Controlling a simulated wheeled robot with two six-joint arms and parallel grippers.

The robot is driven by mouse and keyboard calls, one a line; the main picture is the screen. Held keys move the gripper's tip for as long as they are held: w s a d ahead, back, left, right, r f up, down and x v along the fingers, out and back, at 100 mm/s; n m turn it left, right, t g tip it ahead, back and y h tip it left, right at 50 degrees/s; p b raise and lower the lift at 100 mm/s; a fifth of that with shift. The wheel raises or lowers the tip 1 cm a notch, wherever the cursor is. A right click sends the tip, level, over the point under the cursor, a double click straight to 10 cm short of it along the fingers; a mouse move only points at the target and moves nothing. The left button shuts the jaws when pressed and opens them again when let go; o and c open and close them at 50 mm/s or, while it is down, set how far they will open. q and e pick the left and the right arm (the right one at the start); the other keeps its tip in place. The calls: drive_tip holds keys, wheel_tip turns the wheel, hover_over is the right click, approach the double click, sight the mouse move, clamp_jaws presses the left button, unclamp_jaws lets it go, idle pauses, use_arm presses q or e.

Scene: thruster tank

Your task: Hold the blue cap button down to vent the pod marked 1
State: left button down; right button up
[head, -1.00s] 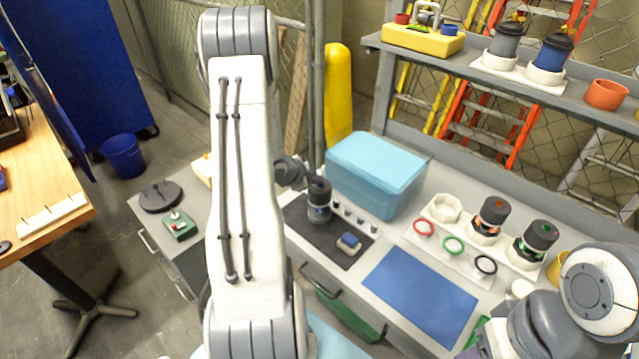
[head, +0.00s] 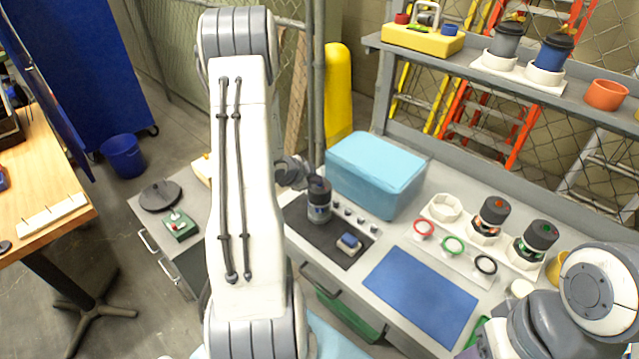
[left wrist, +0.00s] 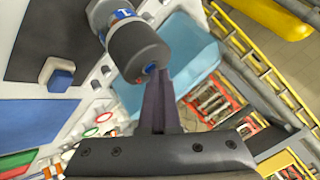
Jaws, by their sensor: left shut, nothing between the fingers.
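The pod marked 1 (head: 319,210) stands upright on the dark mat, left of the light-blue box. In the left wrist view the pod (left wrist: 126,38) shows a blue label with a 1 and a dark grey cap (left wrist: 138,52). A small blue and reddish patch, the cap button (left wrist: 150,69), shows at the cap's end. My left gripper (left wrist: 156,76) is shut and empty, its fingertips right at the button. I cannot tell whether they touch it or whether it is pressed. In the head view my left gripper (head: 308,179) is beside the cap, partly hidden by my arm.
The light-blue box (head: 376,173) stands close to the pod. A small blue-topped block (head: 349,243) lies on the dark mat (head: 325,243). Pods with red and green marks (head: 491,220) stand at right, behind coloured rings. The blue mat (head: 420,297) is bare.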

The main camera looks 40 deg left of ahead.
use_arm(q)
drive_tip(key=shift+r, duration=0.15)
idle(0.7)
drive_tip(key=shift+r+p, duration=0.8)
drive_tip(key=shift+p, duration=0.05)
wheel_tip(320, 180, up, 5)
drive_tip(key=p, duration=0.4)
idle(0.3)
